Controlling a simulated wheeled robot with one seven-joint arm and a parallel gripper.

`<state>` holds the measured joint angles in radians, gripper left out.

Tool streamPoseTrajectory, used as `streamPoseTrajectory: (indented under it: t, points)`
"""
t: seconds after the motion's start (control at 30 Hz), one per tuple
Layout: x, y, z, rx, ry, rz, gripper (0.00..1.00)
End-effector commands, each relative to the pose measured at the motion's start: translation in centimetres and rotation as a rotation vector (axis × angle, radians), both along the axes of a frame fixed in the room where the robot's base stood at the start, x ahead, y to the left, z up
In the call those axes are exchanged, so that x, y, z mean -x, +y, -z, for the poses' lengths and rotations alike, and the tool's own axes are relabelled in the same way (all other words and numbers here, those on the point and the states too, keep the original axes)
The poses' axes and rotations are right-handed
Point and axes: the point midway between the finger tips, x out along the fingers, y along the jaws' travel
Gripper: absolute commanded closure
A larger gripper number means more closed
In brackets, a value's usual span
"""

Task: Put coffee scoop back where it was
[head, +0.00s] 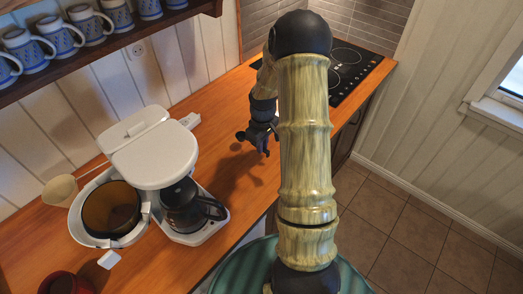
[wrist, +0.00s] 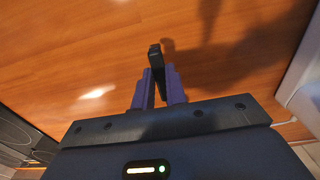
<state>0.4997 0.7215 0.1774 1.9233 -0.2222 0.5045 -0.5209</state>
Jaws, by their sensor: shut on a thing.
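My gripper (head: 264,143) is above the wooden counter, between the coffee machine and the hob. In the wrist view its purple-grey fingers (wrist: 158,90) are shut on a narrow black thing (wrist: 155,58). It looks like a handle, perhaps the coffee scoop's; no bowl shows clearly. In the head view the held thing is too small and dark to make out. A cream cup-shaped thing (head: 60,189) with a thin pale stem is at the far left, beside the coffee machine. I cannot tell whether it is a scoop.
The white coffee machine (head: 155,152) has an open brown filter basket (head: 108,212) and a dark glass jug (head: 183,207). A dark red pot (head: 66,283) is at the lower left. Blue-patterned mugs (head: 60,38) stand on a shelf above. The counter (head: 222,108) around my gripper is clear; the black hob (head: 352,68) lies beyond.

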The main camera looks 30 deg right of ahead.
Motion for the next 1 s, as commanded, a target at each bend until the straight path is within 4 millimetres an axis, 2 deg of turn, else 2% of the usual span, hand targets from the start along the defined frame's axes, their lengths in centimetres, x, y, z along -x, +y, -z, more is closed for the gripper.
streamPoseTrajectory:
  t: [0.33,0.63,1.0]
  points:
    - [0.0,0.0,0.4,0.0,0.0,0.0,1.0]
    - [0.0,0.0,3.7,-0.001,0.001,0.001,1.0]
    - [0.0,0.0,4.2,0.001,-0.001,0.0,1.0]
